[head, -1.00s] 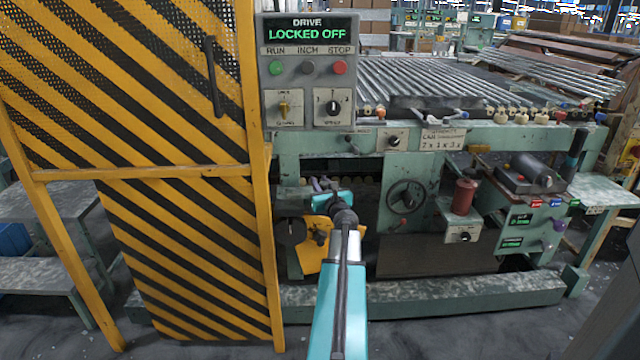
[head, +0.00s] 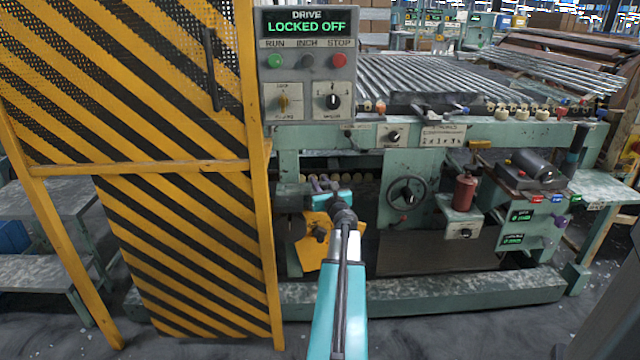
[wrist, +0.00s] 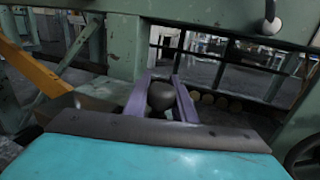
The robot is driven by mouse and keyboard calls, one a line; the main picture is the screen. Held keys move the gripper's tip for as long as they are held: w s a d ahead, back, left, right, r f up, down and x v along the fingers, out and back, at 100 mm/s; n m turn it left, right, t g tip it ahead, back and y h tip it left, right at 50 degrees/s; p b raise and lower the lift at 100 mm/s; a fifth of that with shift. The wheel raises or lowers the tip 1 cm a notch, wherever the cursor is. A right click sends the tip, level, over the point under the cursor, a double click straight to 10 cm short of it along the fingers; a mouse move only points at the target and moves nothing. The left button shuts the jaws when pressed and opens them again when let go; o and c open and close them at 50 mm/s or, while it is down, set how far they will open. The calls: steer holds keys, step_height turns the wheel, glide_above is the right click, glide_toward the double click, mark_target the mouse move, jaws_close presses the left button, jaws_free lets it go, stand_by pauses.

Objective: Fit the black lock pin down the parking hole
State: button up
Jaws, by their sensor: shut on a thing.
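My gripper (wrist: 161,97) shows in the wrist view with its two purple fingers close around a dark rounded knob, which I take to be the top of the black lock pin (wrist: 161,96). The pin's lower part is hidden. In the head view my gripper (head: 322,184) is small, beside the green machine frame above a yellow plate (head: 312,243). I cannot make out the parking hole, nor whether the pin is in it.
A yellow and black striped guard door (head: 190,230) stands close on the left. A handwheel (head: 406,197) and a red canister (head: 464,192) are to the right. The control box (head: 310,62) reads DRIVE LOCKED OFF. A green rail (head: 430,294) runs low across the front.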

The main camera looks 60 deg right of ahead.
steer(key=shift+f+b, duration=0.95)
steer(key=shift+f, duration=0.05)
steer(key=o, duration=1.1)
steer(key=shift+o, duration=0.2)
steer(key=shift+s+a, duration=0.1)
steer(key=shift+s, duration=0.05)
steer(key=p+v, duration=0.6)
steer(key=v, duration=0.7)
steer(key=shift+s+a, duration=0.15)
stand_by(1.0)
